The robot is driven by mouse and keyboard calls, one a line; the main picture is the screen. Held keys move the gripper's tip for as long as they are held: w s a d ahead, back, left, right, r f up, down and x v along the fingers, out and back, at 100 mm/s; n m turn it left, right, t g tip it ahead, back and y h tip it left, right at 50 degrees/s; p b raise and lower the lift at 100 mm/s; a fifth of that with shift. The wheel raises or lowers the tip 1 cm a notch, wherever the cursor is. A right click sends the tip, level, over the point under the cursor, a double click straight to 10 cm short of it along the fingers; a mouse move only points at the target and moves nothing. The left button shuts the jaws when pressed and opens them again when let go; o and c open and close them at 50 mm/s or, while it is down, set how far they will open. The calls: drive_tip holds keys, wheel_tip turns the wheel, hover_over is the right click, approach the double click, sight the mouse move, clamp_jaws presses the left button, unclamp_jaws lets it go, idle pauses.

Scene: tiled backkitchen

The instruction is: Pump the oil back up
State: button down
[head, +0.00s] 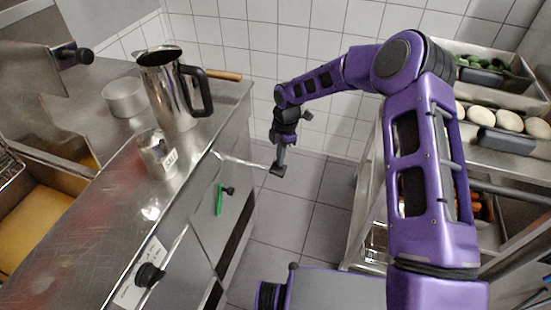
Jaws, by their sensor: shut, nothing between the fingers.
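My purple arm reaches across from the right. My gripper (278,169) points down in front of the steel fryer cabinet, over the floor, shut and empty. A small green handle with a dark end (220,198) is on the cabinet front, left of and below my gripper and apart from it in the picture. A black knob (149,275) with a white label plate sits nearer on the same front. Yellow-brown oil (38,205) shows in the fryer basin at the left. Which control works the pump cannot be told.
On the steel top (103,205) stand a tall jug (170,98), a small labelled cup (155,157) and a round metal container (124,98). A rack (505,140) with food trays stands at the right. Tiled floor (285,222) lies open between.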

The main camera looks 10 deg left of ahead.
drive_tip(key=shift+w+d+r, duration=0.2)
drive_tip(key=shift+w+d, duration=0.4)
drive_tip(key=shift+d, duration=0.35)
wheel_tip(320, 180, up, 18)
drive_tip(key=w+d+p, duration=0.1)
drive_tip(key=p, duration=0.1)
drive_tip(key=shift+d+f+p, duration=0.2)
drive_tip(key=shift+f+p, duration=0.05)
drive_tip(key=shift+p, duration=0.1)
